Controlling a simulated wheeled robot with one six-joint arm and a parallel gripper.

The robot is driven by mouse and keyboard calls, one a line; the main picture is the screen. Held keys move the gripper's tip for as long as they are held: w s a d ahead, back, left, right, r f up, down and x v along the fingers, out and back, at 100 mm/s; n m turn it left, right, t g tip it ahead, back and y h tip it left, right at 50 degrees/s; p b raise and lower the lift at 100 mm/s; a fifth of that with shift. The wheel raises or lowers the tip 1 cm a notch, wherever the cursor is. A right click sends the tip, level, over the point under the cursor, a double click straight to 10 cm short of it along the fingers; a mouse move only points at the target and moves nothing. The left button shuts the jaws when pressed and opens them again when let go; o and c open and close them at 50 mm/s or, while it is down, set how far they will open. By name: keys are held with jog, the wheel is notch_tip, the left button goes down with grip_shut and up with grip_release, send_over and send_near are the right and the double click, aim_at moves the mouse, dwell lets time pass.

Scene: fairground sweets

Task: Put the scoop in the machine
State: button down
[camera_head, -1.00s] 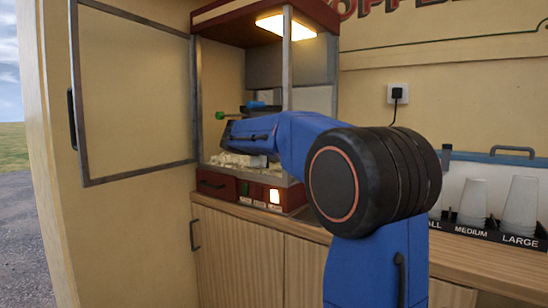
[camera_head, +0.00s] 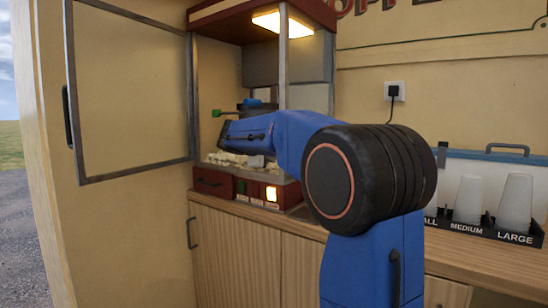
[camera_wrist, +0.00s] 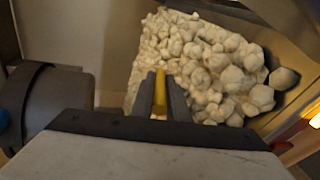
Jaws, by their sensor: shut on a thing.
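The machine is a red popcorn cabinet (camera_head: 212,183) on the counter, with its framed door (camera_head: 130,88) swung open to the left and its lamp lit. White popcorn (camera_head: 228,159) lies in its bottom; it also fills much of the wrist view (camera_wrist: 205,65). My gripper (camera_wrist: 160,84) is over the popcorn, shut on a narrow yellow piece, which looks like the handle of the scoop (camera_wrist: 160,93). The rest of the scoop is hidden or cannot be made out. In the head view my arm reaches into the cabinet and hides the fingers.
A cabinet post (camera_head: 283,88) stands close to my arm. A black rack with clear cups (camera_head: 515,205) stands on the wooden counter (camera_head: 465,262) at the right. A plugged-in cord (camera_head: 394,92) hangs on the wall.

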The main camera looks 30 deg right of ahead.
jog(key=c, duration=1.6)
grip_release()
jog(key=shift+c, duration=0.2)
jog(key=v, duration=1.7)
jog(key=s+a+f+m+y, duration=0.2)
jog(key=s+a+f+y, duration=0.2)
jog(key=s+f, duration=0.8)
jog(key=s+a+f+m+g+y, duration=0.1)
jog(key=s+a+f+y, duration=0.3)
jog(key=s+f, duration=0.8)
jog(key=s+a+f+m+y, duration=0.4)
jog(key=s+a+f, duration=0.1)
jog(key=s+f, duration=0.7)
notch_tip(320, 180, down, 2)
jog(key=shift+a+f+g, duration=0.2)
jog(key=shift+a+g, duration=0.1)
jog(key=shift+s, duration=0.15)
jog(key=shift+c, duration=0.6)
